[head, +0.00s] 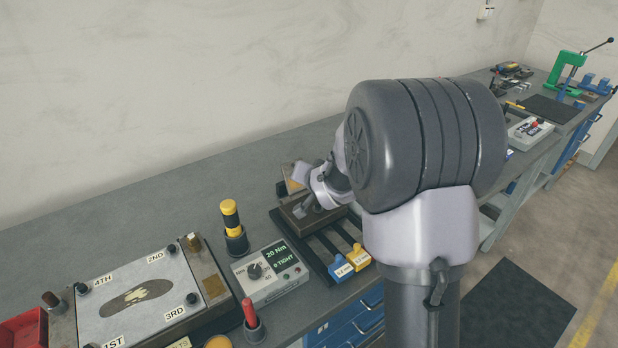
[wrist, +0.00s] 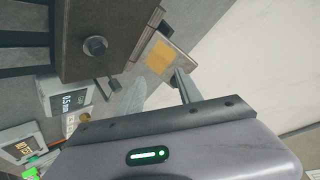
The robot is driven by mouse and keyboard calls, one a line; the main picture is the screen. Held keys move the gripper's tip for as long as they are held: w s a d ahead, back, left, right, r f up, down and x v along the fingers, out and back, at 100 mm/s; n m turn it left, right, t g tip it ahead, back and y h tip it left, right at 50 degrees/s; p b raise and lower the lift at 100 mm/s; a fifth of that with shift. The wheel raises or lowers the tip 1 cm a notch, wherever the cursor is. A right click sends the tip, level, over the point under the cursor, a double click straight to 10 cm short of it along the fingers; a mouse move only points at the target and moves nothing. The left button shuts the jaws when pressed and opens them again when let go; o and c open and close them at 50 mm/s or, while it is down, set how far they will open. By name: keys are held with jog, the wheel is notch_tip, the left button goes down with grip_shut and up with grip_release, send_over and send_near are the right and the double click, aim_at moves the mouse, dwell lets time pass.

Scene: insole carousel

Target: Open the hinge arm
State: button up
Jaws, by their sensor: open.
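A dark block fixture (head: 314,211) stands on the bench beyond the torque controller. It also shows in the wrist view (wrist: 75,20), with a round bolt head on it. A grey plate with a tan square pad (wrist: 160,56) sticks out from the fixture's edge; it looks like the hinge arm, but its hinge is not clear. In the head view its pad (head: 293,185) shows behind the block. My gripper (wrist: 159,78) is open, with its two fingers pointing at the plate's end and nothing seen held. My arm hides part of the fixture in the head view.
A torque controller (head: 268,273), a yellow-black driver (head: 232,222) and a labelled insole plate (head: 150,290) stand to the left. Blue and yellow tagged slides (head: 342,270) lie in front of the fixture. The bench behind, along the wall, is clear.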

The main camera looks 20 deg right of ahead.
jog(key=p+v, duration=0.5)
jog(key=v, duration=1.2)
jog(key=shift+s+p, duration=0.2)
jog(key=shift+p, duration=0.15)
